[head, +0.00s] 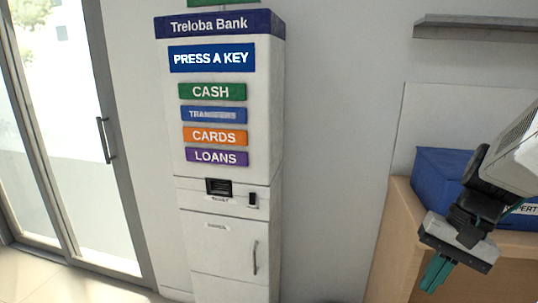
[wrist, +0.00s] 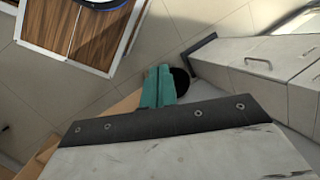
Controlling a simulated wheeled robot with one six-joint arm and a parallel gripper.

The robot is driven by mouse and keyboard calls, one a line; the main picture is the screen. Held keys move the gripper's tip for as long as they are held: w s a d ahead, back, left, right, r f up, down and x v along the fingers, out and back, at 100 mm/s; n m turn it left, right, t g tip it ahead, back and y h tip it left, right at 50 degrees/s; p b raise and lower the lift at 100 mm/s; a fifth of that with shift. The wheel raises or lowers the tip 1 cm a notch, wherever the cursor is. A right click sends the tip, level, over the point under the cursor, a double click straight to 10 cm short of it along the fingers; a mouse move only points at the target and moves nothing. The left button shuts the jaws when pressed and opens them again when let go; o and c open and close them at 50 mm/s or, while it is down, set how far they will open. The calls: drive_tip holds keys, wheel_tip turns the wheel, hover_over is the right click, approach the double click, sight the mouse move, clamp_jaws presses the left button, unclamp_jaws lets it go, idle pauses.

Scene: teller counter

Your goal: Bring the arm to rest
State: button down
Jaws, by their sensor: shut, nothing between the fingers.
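My gripper (head: 436,273) is at the lower right of the head view, in front of a wooden counter. Its teal fingers are together and hold nothing. The fingers also show in the wrist view (wrist: 158,87), pointing away from the camera above the tiled floor. My arm comes in from the right edge of the head view.
A white Treloba Bank kiosk (head: 233,223) with coloured keys stands left of the gripper. A blue box (head: 436,168) sits on the wooden counter (head: 393,235) behind my arm. A glass door (head: 75,150) is at far left. A grey shelf (head: 470,28) hangs at upper right.

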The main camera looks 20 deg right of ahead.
drive_tip(key=w+a+r+n+t+h, duration=0.1)
drive_tip(key=a+r+n+h, duration=0.3)
drive_tip(key=a+n, duration=0.5)
drive_tip(key=a+r, duration=0.1)
drive_tip(key=a, duration=0.4)
drive_tip(key=shift+w+r+n, duration=0.2)
drive_tip(key=shift+n, duration=0.2)
